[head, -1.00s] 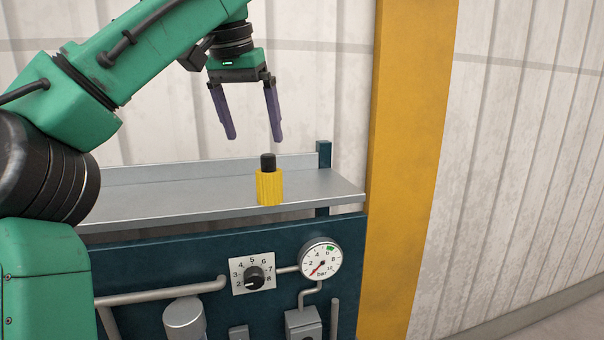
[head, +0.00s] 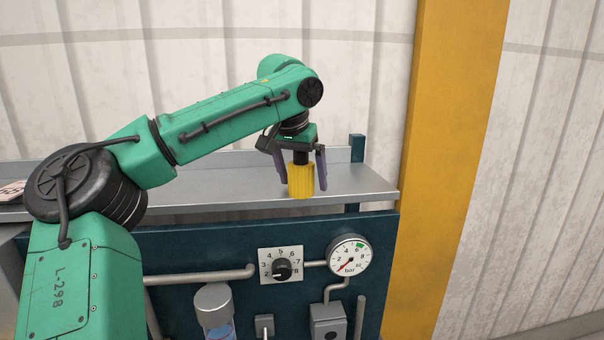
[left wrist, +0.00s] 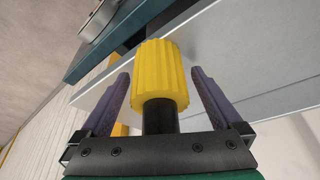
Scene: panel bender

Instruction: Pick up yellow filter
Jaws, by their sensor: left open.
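The yellow filter (head: 301,181) is a ribbed yellow cylinder with a black top, standing upright on the grey metal shelf (head: 230,192). My left gripper (head: 301,182) points down over it, open, with one purple finger on each side. In the left wrist view the yellow filter (left wrist: 160,78) sits between the fingers of the left gripper (left wrist: 160,82), with a visible gap on both sides. Its black top is close to the gripper's palm; I cannot tell whether they touch. My right gripper is not in view.
Below the shelf is a dark blue panel with a numbered knob (head: 282,269), a round pressure gauge (head: 348,255) and grey pipes (head: 200,277). A short blue post (head: 357,148) stands at the shelf's back right. A yellow column (head: 450,150) rises to the right.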

